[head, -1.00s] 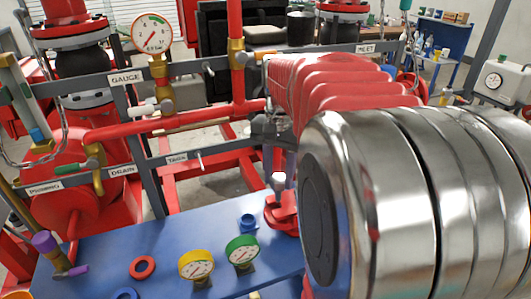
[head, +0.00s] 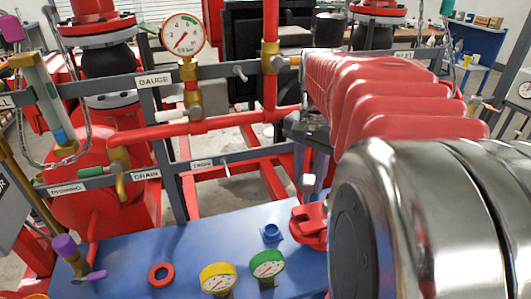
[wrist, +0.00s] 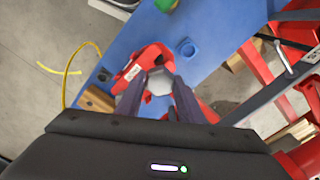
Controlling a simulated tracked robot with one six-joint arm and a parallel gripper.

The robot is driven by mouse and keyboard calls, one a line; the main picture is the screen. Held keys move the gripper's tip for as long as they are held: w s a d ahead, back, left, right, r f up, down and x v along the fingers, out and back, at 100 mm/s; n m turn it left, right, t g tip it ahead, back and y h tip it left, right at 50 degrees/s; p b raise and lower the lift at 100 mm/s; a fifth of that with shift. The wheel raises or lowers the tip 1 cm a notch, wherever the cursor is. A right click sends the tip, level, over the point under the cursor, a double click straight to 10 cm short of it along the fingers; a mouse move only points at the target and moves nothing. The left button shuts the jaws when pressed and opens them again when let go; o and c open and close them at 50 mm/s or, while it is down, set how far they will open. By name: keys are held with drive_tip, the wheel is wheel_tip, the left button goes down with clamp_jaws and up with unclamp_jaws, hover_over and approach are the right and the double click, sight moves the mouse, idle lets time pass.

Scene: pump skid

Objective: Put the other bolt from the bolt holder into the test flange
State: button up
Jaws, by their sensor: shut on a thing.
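My gripper (wrist: 158,92) is shut on a pale grey bolt (wrist: 160,82), whose hexagonal head faces the wrist camera between the two dark fingers. The head view shows the bolt (head: 308,181) as a small light spot beside the arm. Below it on the blue bench is a red fitting (head: 308,226), seemingly the test flange. In the wrist view this red fitting (wrist: 152,54) lies behind the bolt and carries a white label. I cannot tell whether the bolt touches it. A small blue socket (head: 271,233), possibly the bolt holder, stands just left of the red fitting and looks empty.
A grey rail (head: 215,161) and red pipes run behind. My arm hides the bench's right side.

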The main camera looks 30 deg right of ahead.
sight(307, 193)
drive_tip(key=shift+f, duration=2.8)
drive_tip(key=shift+f, duration=2.8)
idle(0.4)
drive_tip(key=o, duration=1.2)
drive_tip(key=shift+c, duration=0.2)
drive_tip(key=shift+r, duration=0.15)
wheel_tip(307, 193, up, 14)
drive_tip(key=shift+f, duration=0.25)
